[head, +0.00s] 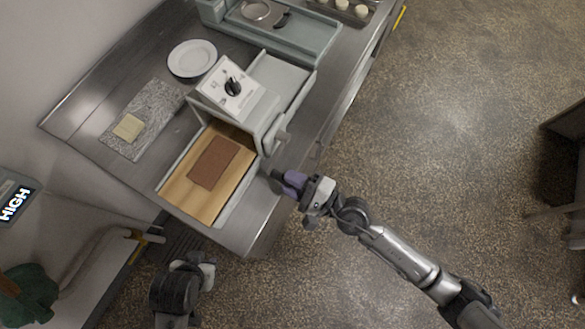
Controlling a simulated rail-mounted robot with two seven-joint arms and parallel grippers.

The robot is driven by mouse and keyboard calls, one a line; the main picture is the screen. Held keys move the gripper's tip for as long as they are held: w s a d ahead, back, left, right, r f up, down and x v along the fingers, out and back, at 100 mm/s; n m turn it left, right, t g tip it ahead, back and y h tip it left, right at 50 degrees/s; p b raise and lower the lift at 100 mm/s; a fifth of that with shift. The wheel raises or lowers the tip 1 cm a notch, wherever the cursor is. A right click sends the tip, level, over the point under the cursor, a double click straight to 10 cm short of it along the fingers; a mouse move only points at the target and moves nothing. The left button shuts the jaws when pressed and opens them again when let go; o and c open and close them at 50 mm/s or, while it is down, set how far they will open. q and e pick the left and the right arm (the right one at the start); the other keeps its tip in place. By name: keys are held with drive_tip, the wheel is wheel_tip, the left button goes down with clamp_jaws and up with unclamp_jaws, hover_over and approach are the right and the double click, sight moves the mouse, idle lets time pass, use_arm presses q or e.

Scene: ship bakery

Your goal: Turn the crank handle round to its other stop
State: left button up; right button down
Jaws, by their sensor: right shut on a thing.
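The dough sheeter (240,100) stands on the steel counter, with a black dial (233,88) on its white top panel. The crank (273,140) is a grey part on its right side. My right gripper (284,181) is at the counter's front edge, just below the crank in the picture. It is shut on the crank handle, which its purple and dark fingers mostly hide. My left gripper (197,269) is low at the left, off the counter and away from the sheeter. Its fingers do not show clearly.
A brown dough slab (214,163) lies on the sheeter's wooden board (185,189). A white plate (192,59) and a stone slab (117,139) with a pale yellow block (128,127) are to the left. A scale (312,35) stands behind.

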drive_tip(key=shift+w+d+f+n+b, duration=0.1)
drive_tip(key=shift+w+f+n+b, duration=0.05)
drive_tip(key=shift+f+n+b, duration=0.3)
idle(0.3)
drive_tip(key=c, duration=0.9)
unclamp_jaws()
drive_tip(key=shift+d, duration=0.1)
drive_tip(key=shift+b+v, duration=3.3)
drive_tip(key=shift+v, duration=3.5)
